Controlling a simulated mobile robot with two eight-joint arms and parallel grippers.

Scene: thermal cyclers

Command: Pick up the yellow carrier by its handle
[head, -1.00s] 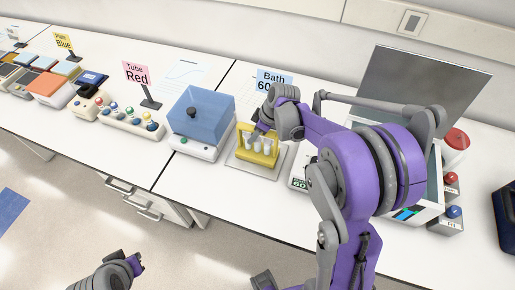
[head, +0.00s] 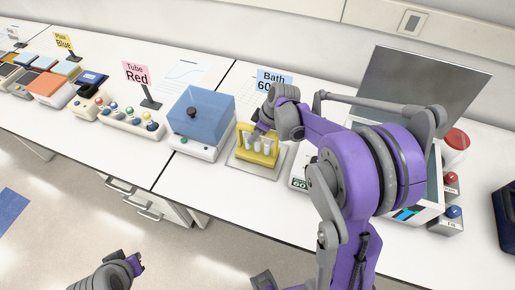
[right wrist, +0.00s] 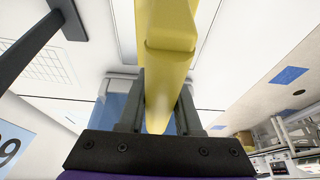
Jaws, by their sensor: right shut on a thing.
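The yellow carrier (head: 256,157) holds several pale tubes and stands on a grey tray (head: 272,167) on the bench, right of the blue-lidded box. My right gripper (head: 264,124) is at the top of the carrier in the head view. In the right wrist view its two fingers (right wrist: 157,105) are shut on the yellow handle (right wrist: 172,42), one on each side. I cannot tell whether the carrier is clear of the tray. My left gripper (head: 136,264) is low at the bottom left, over the floor and away from the bench; its jaw gap is unclear.
A blue-lidded box (head: 200,120) stands just left of the carrier. A blue "Bath 60" sign (head: 272,77) is behind it. A rack with coloured caps (head: 132,120) is further left.

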